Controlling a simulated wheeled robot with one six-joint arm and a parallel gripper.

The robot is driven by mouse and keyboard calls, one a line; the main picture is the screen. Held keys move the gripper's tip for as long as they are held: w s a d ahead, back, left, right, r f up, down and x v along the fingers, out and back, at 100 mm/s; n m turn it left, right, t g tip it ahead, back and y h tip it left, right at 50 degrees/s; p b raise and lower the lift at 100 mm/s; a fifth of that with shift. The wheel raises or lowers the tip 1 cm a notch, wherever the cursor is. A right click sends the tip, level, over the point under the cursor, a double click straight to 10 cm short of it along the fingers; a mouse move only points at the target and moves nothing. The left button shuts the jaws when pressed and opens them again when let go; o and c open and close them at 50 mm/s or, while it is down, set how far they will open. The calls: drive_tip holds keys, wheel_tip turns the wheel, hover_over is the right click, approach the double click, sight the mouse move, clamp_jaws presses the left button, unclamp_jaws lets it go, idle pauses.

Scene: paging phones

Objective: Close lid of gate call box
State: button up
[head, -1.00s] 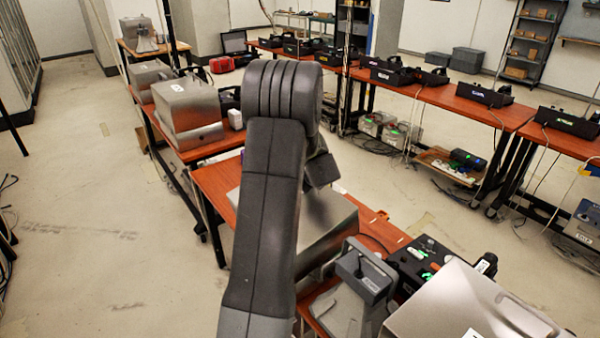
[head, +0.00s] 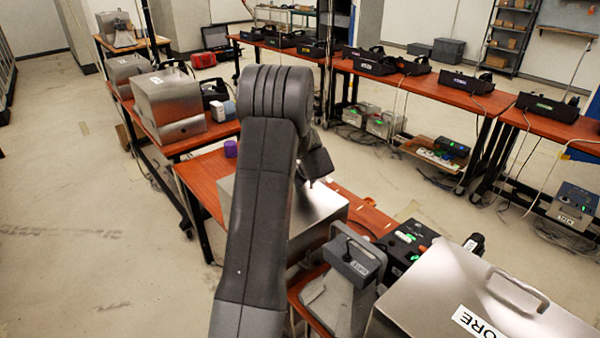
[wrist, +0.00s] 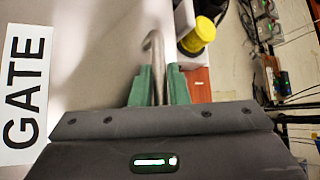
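The gate call box is a brushed metal box (head: 325,212) on the near red-brown table, partly hidden behind my arm in the head view. In the wrist view, its pale metal face bears a white GATE label (wrist: 22,85) at the left. A bent metal handle (wrist: 153,42) rises from that face and runs between the green fingers of my gripper (wrist: 158,82). The fingers sit close on both sides of the handle and look shut on it. My gripper is hidden in the head view. The lid's exact angle cannot be told.
A larger metal box (head: 480,290) with a label ending in ORE stands at the front right. A grey handset unit (head: 350,258) and a black unit with green lights (head: 405,245) stand between. A yellow-capped item (wrist: 198,35) is close to my gripper's right.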

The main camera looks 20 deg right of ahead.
drive_tip(key=shift+o, duration=1.4)
drive_tip(key=shift+f, duration=0.15)
drive_tip(key=shift+s+f, duration=0.1)
drive_tip(key=shift+f, duration=0.05)
drive_tip(key=shift+s, duration=0.1)
drive_tip(key=d+b+v, duration=0.1)
drive_tip(key=v, duration=1.3)
drive_tip(key=shift+w+a+r, duration=0.35)
drive_tip(key=x, duration=1.2)
drive_tip(key=shift+w+f+p, duration=0.2)
drive_tip(key=shift+f+p, duration=0.1)
drive_tip(key=shift+p, duration=0.1)
